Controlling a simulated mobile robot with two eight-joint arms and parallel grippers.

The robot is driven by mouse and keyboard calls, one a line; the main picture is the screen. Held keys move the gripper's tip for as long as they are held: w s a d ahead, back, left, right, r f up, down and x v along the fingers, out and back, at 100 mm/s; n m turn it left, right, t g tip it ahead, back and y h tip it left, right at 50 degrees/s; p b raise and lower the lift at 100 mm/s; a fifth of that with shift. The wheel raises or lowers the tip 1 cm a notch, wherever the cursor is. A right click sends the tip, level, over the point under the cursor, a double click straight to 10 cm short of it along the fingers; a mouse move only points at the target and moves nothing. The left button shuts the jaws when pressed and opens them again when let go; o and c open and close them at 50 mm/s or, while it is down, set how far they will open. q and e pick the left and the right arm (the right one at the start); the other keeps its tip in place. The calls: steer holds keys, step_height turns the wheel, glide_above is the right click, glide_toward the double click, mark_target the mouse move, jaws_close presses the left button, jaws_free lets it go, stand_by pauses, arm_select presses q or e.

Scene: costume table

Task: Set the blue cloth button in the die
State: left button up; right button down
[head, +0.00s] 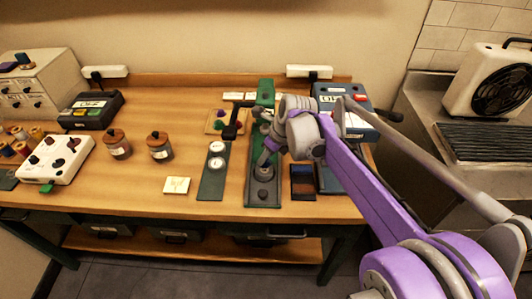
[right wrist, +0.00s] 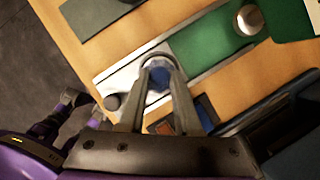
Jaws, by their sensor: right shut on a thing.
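The blue cloth button (right wrist: 157,76) shows between the fingertips of my right gripper (right wrist: 159,64) in the right wrist view. The gripper is shut on it. A pale round rim, apparently the die, shows around the fingertips; I cannot tell whether the button is inside it or just above it. In the head view my right gripper (head: 264,163) points down over the front part of the green press (head: 265,92) and hides the button and die. A dark round knob (head: 263,194) sits on the press base in front of the gripper. My left gripper is not in view.
A tray with blue and brown compartments (head: 303,182) lies close on the right. A cream card (head: 176,185) and two lidded jars (head: 118,146) stand farther left. Table between is clear.

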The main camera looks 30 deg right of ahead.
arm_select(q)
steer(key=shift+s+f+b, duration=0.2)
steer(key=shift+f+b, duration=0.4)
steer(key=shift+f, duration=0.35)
arm_select(e)
steer(key=shift+f, duration=1.25)
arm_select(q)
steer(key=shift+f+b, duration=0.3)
arm_select(e)
steer(key=shift+f, duration=0.5)
steer(key=c, duration=0.9)
jaws_free()
steer(key=shift+a+p+v, duration=0.4)
steer(key=shift+p+v, duration=1.4)
steer(key=shift+v, duration=1.1)
arm_select(q)
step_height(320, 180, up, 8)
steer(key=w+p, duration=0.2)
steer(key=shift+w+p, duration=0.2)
steer(key=shift+p, duration=0.1)
arm_select(e)
glide_toward(266, 164)
steer(key=shift+w+d, duration=0.1)
steer(key=shift+d, duration=0.2)
